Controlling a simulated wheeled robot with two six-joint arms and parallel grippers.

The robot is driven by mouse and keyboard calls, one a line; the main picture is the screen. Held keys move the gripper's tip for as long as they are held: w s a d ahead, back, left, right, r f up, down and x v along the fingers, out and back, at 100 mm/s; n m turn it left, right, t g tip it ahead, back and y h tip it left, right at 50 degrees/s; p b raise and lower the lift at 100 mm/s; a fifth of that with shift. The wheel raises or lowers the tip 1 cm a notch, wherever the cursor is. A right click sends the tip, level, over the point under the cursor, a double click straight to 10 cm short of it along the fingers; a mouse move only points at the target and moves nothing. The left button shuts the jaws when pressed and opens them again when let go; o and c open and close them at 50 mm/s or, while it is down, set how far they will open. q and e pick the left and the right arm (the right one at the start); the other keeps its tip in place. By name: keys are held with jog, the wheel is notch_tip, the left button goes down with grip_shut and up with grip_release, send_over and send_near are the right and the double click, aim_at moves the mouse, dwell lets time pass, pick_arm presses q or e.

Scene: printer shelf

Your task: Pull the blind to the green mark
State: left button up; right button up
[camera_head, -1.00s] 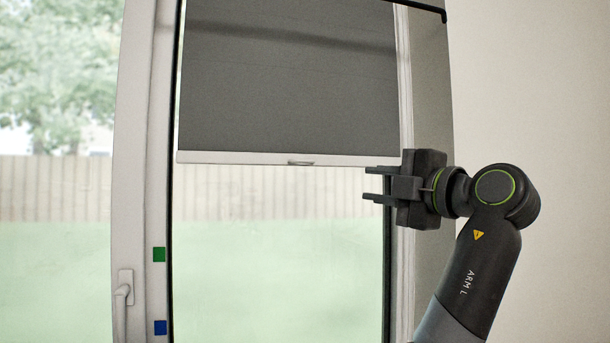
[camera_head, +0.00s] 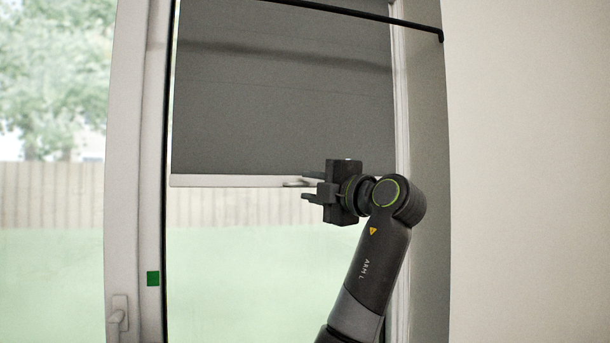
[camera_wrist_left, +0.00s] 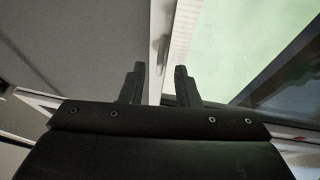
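The grey blind (camera_head: 285,110) hangs partway down the window, with a pale bottom bar (camera_head: 225,181) and a small handle (camera_head: 292,183) on it. The green mark (camera_head: 153,278) is on the window frame at left, well below the bar. My left gripper (camera_head: 305,186) is open at the handle, one finger above the bar's level and one below. In the left wrist view, the open fingers (camera_wrist_left: 158,70) stand apart with the handle (camera_wrist_left: 162,73) in line between their tips. Contact cannot be told. My right gripper is not in view.
A white window handle (camera_head: 119,312) is at the lower left. A dark rod (camera_head: 375,16) crosses the top right, above my arm. Below the bar the glass (camera_head: 240,270) is clear. A plain wall (camera_head: 530,150) fills the right.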

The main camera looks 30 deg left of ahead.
pick_arm(q)
jog(key=shift+p+x, duration=0.3)
jog(key=shift+x, duration=1.1)
grip_shut()
